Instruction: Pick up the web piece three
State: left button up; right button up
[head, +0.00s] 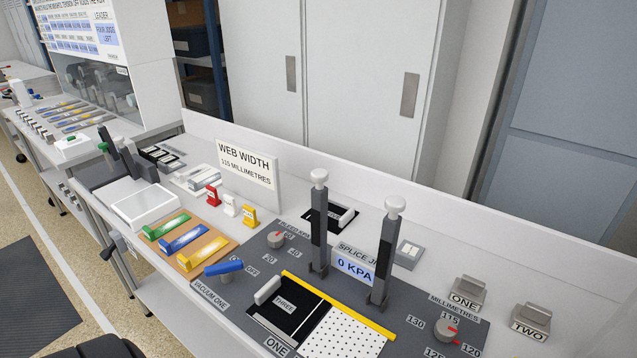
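Web piece three (286,309) is a black flat sheet with a label reading THREE and a raised white grip block (267,290) at its upper left. It lies on the left part of the splice jig (239,297), beside a white perforated plate (350,331). A yellow strip (339,306) runs along the back of both. Neither of my grippers can be made out in the head view. Only a dark rounded shape shows at the bottom left edge, and I cannot tell what it is. Nothing touches the web piece.
Two upright posts with white knobs (319,176) (393,204) stand behind the jig. A blue-handled vacuum lever (224,267) is left of the piece. Another black piece with a white grip (330,217) lies behind. Coloured tools (187,240) lie on a brown board.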

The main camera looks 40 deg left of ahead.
aim_at(284, 307)
jog(key=u, duration=1.6)
